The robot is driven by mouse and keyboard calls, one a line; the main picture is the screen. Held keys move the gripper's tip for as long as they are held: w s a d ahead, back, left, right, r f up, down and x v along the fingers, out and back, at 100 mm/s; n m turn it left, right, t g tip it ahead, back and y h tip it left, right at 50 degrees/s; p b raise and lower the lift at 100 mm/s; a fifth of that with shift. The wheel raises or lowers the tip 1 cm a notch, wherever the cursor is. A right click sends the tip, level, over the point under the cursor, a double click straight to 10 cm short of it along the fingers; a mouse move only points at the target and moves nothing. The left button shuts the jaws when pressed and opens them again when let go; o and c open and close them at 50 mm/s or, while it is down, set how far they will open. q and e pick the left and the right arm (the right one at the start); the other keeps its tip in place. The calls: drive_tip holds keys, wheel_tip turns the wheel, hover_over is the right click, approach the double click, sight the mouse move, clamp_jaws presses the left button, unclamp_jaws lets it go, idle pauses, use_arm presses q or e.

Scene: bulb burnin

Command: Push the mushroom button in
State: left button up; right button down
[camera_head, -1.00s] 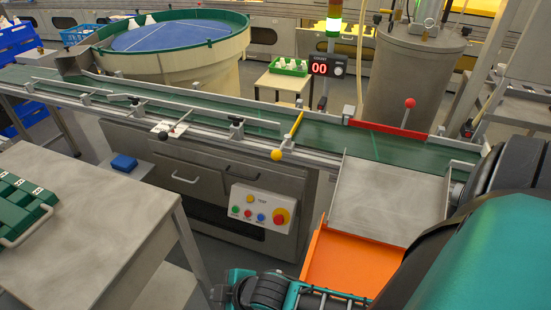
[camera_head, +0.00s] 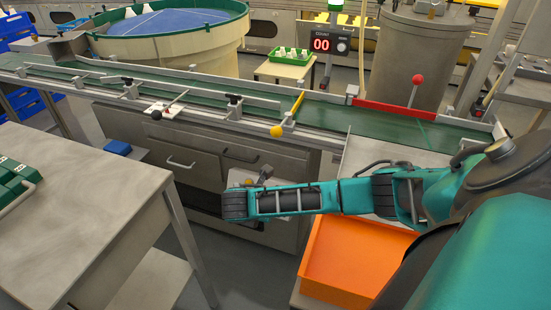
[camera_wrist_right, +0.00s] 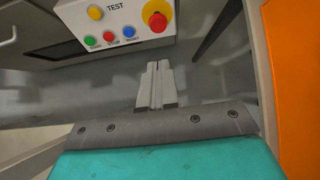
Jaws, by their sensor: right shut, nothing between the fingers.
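The mushroom button (camera_wrist_right: 157,15) is a red knob on a yellow base at the right end of a grey control box (camera_wrist_right: 105,22) in the right wrist view. Small yellow, green, red and blue buttons sit beside it. In the head view my right arm covers most of the control box (camera_head: 240,178), and the mushroom button is hidden there. My right gripper (camera_wrist_right: 157,68) is shut and empty. Its fingertips lie just below the box in the right wrist view, apart from the mushroom button. My left gripper is not in view.
An orange bin (camera_head: 350,262) stands right of the box, below a metal chute. A green conveyor (camera_head: 300,112) with rails runs above the cabinet. A steel table (camera_head: 80,200) with green cases stands at left. The counter display (camera_head: 321,44) reads 00.

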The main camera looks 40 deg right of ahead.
drive_tip(key=d+b+x, duration=0.1)
drive_tip(key=b+x, duration=0.5)
drive_tip(key=x, duration=0.7)
drive_tip(key=shift+w+b, duration=0.3)
drive_tip(key=shift+w, duration=0.05)
drive_tip(key=shift+d+r, duration=0.1)
drive_tip(key=shift+d, duration=0.1)
